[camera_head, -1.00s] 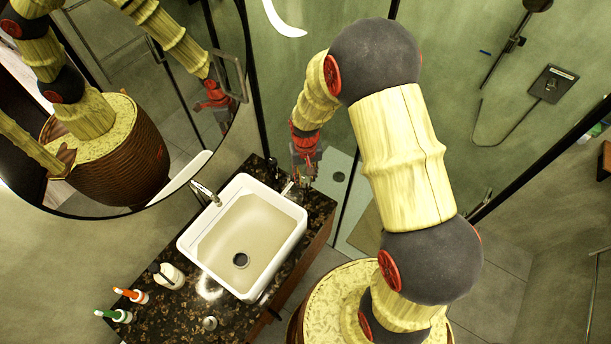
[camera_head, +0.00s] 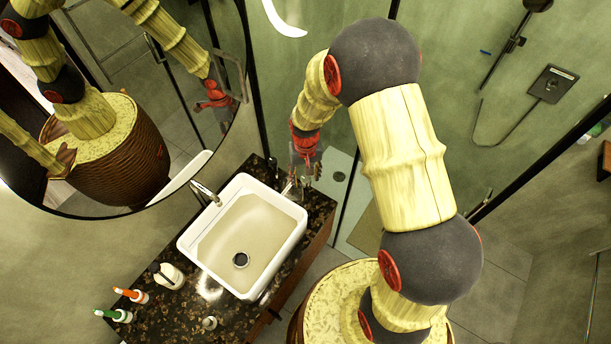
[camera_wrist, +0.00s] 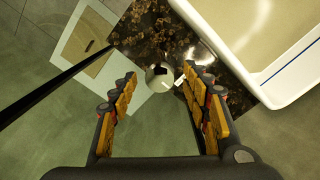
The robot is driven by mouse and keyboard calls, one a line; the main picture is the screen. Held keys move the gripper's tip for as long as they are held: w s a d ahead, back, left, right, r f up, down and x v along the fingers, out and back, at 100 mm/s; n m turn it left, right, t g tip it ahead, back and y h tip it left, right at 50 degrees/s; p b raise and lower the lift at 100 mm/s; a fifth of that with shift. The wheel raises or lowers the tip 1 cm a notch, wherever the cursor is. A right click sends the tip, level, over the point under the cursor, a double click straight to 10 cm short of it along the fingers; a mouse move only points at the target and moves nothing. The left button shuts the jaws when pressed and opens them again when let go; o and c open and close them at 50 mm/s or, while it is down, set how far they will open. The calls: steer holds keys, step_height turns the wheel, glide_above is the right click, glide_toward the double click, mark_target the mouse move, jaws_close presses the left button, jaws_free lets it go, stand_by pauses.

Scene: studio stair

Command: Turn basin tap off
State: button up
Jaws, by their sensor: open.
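The chrome basin tap (camera_head: 205,193) stands at the back edge of the white basin (camera_head: 192,240), its spout pointing over the bowl. I cannot make out running water. My gripper (camera_head: 302,182) points down at the far right end of the counter, beyond the basin's corner and well apart from the spout. In the wrist view my gripper (camera_wrist: 158,84) is open, with orange-padded fingers. A small round pale metallic thing (camera_wrist: 157,80) with a dark opening shows between the fingertips, a short white piece beside it. I cannot tell what it is, or whether the fingers touch it.
The dark speckled counter (camera_head: 255,310) holds a white soap bottle (camera_head: 171,276), an orange-topped holder (camera_head: 138,296) and a green-topped one (camera_head: 120,315). A round mirror (camera_head: 200,140) hangs at left. A glass panel's dark edge (camera_wrist: 50,92) runs near my gripper.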

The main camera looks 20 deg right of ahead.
mark_target(306, 179)
step_height(306, 179, up, 12)
stand_by(0.6)
stand_by(0.5)
steer(key=s+r+n+t+b, duration=0.2)
steer(key=s+r+t+b, duration=0.3)
steer(key=s+r, duration=1.3)
steer(key=shift+s+a+r+t+b, duration=0.3)
steer(key=shift+s+b, duration=0.3)
steer(key=shift+s, duration=1)
